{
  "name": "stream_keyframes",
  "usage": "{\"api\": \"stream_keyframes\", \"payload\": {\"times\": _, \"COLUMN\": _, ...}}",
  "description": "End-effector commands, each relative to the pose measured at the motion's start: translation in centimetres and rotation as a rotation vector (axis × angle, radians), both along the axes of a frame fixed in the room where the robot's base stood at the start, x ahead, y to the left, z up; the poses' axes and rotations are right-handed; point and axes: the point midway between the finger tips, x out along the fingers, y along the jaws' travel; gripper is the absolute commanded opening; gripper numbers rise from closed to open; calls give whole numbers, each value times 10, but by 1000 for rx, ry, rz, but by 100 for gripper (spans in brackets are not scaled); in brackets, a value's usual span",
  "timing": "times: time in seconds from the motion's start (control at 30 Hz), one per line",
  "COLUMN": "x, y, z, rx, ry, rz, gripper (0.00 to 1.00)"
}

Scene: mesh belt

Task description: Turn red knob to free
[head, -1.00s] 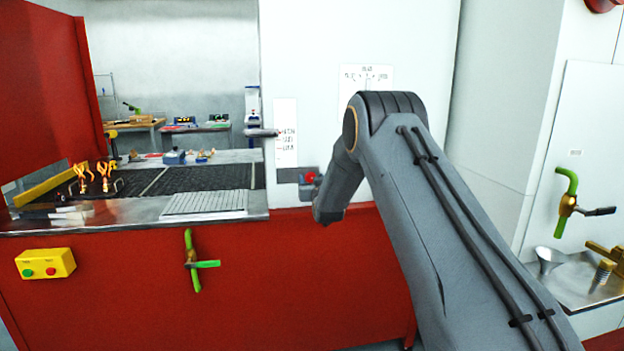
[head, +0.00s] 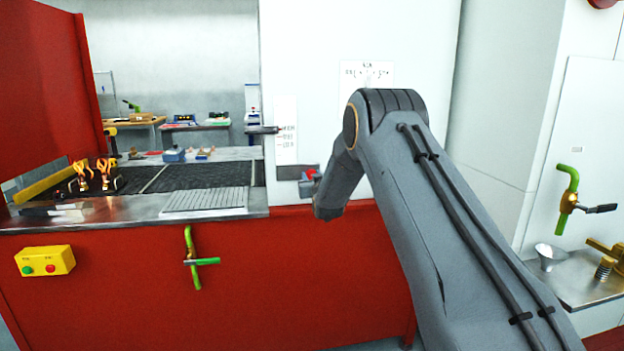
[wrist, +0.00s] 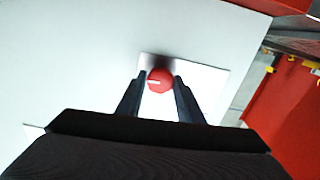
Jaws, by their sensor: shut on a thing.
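The red knob (wrist: 160,80) shows in the wrist view, round with a pale pointer line across its left half. It sits on a light plate (wrist: 212,82) on a white panel. My gripper (wrist: 160,88) has one dark finger on each side of the knob and is shut on it. In the head view the red knob (head: 311,174) is a small red patch on the white panel, partly hidden by my gripper and wrist. The knob's scale marks cannot be read.
A yellow box (head: 45,262) with a green and a red button is on the red front at left. A green-handled valve (head: 194,258) is right of it. The mesh belt (head: 195,177) lies behind the metal ledge. Another green handle (head: 567,198) is at far right.

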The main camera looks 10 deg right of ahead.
Motion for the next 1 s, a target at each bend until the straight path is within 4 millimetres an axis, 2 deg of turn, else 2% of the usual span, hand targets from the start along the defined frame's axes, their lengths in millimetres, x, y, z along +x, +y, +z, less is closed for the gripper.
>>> {"api": "stream_keyframes", "payload": {"times": 0.27, "x": 1, "y": 0, "z": -1, "rx": -192, "ry": -3, "rz": 0, "gripper": 11}}
{"api": "stream_keyframes", "payload": {"times": 1.0, "x": 1, "y": 2, "z": -2, "rx": -894, "ry": -3, "rz": 0, "gripper": 11}}
